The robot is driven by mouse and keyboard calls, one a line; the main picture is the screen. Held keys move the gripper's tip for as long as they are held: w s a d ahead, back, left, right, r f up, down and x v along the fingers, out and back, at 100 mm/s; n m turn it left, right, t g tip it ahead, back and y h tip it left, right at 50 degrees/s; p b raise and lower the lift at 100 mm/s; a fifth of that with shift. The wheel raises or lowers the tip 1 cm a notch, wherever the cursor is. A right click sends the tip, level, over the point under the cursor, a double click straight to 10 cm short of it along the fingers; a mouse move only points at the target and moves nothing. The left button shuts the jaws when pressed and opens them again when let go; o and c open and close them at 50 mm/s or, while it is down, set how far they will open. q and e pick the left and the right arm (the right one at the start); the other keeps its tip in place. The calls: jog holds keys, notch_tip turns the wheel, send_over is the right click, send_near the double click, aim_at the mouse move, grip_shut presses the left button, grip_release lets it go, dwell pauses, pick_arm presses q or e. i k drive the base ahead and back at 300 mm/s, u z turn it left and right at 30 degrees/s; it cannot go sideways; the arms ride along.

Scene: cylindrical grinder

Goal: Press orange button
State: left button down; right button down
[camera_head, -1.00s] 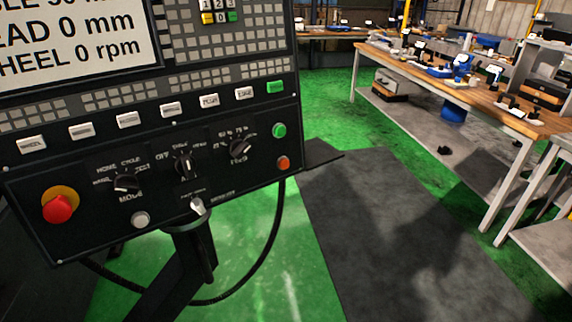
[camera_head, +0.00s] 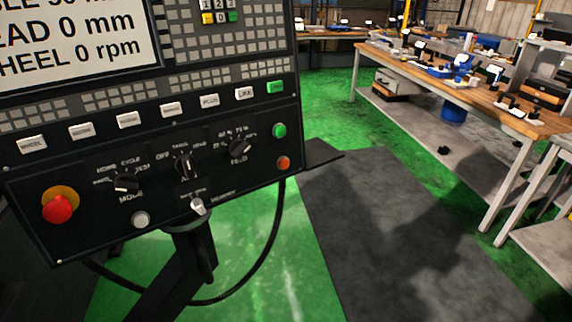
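The orange button (camera_head: 283,163) is a small round button at the lower right corner of the black control panel (camera_head: 90,222). A green round button (camera_head: 279,130) sits just above it. A larger red mushroom button on a yellow ring (camera_head: 58,207) is at the panel's lower left. Nothing covers the orange button. Neither of my grippers shows in the head view.
The panel also carries several rotary knobs, a white round button (camera_head: 140,220) and a row of labelled keys. A black cable (camera_head: 272,235) hangs below it. A dark mat (camera_head: 400,230) lies on the green floor. A wooden workbench (camera_head: 470,85) stands at the right.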

aim_at(284, 163)
jog(key=k, duration=0.5)
jog(key=z, duration=1.65)
jog(key=i, duration=1.35)
jog(key=u, duration=2.1)
